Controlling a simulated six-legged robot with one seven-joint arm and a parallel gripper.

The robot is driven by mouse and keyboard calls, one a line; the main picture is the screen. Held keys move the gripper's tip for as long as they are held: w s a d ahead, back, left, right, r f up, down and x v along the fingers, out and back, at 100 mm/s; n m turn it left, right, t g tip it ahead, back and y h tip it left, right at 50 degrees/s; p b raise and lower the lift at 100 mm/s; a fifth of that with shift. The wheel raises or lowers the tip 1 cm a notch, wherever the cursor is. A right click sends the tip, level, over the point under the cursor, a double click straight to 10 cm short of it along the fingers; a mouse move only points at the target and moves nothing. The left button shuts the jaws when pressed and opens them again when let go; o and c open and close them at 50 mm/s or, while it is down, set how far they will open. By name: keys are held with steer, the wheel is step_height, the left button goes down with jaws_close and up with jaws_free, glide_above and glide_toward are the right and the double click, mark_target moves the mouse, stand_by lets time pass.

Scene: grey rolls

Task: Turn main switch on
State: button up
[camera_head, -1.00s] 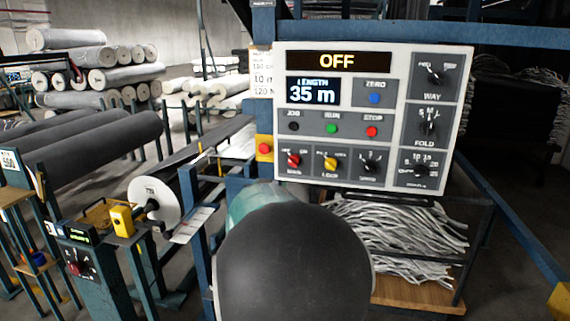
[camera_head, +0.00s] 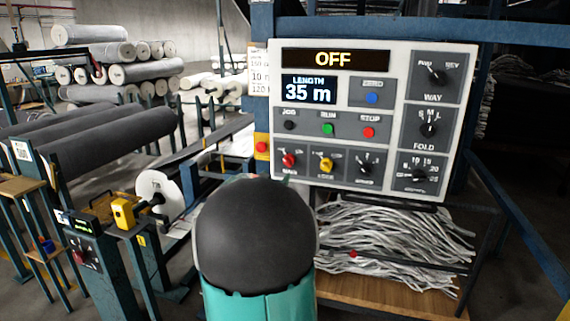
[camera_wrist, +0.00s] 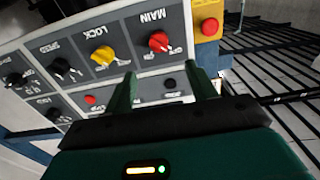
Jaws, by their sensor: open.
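The main switch is a red knob (camera_head: 289,160) at the lower left of the white control panel (camera_head: 393,50). The panel's top display reads OFF. In the head view my arm's dark rounded part hides most of the gripper, just below the knob.
A yellow lock knob (camera_wrist: 103,55) sits beside the main switch. A red button on a yellow box (camera_wrist: 209,26) is on its other side. Blue frame posts flank the panel. White strips (camera_head: 390,240) lie below it. Grey rolls (camera_head: 110,145) are at left.

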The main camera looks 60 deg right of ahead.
mark_target(287, 163)
steer(key=d, duration=0.4)
steer(key=w+d, duration=0.1)
steer(key=d, duration=0.7)
steer(key=shift+w, duration=0.35)
steer(key=shift+c, duration=0.2)
steer(key=c, duration=0.9)
